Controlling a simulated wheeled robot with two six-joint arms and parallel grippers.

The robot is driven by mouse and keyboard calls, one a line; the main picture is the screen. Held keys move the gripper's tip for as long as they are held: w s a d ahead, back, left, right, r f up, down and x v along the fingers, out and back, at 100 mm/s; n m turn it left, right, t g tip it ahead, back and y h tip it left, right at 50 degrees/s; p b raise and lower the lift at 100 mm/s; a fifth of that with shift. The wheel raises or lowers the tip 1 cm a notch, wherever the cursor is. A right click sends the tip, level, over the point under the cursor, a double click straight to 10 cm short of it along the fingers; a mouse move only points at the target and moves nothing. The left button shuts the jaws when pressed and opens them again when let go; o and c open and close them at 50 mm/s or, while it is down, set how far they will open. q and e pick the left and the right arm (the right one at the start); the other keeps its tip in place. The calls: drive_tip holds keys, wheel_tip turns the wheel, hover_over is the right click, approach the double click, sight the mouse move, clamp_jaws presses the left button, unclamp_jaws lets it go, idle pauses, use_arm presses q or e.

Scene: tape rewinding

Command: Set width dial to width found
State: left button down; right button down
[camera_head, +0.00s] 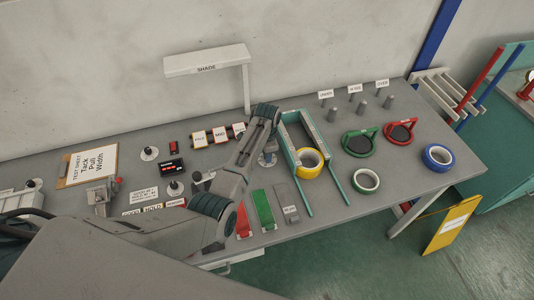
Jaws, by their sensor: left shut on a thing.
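My left arm reaches in from the lower left and bends over the table. Its gripper (267,158) points down at a small knob on a round pale base (262,163), left of the green frame. The gripper is shut on this knob, which it mostly hides; I cannot read a label there. Other black-knobbed dials on pale discs are a back dial (148,154) and a front dial (174,188). Which is the width dial is not legible. A test sheet (90,165) reading "Tack Pull Width" lies at the left. My right gripper is not in view.
A yellow tape roll (319,162) sits in the green frame (294,121). A white-green roll (376,181) and blue roll (438,157) lie to the right. Green (358,143) and red (400,133) round pads are behind. The shade stand (207,62) rises at the back.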

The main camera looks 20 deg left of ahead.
use_arm(q)
drive_tip(key=m, duration=0.3)
drive_tip(key=shift+w+r, duration=0.1)
drive_tip(key=shift+m, duration=1.7)
drive_tip(key=c, duration=1.2)
unclamp_jaws()
drive_tip(key=shift+c, duration=0.2)
wheel_tip(320, 180, up, 11)
drive_tip(key=b, duration=0.3)
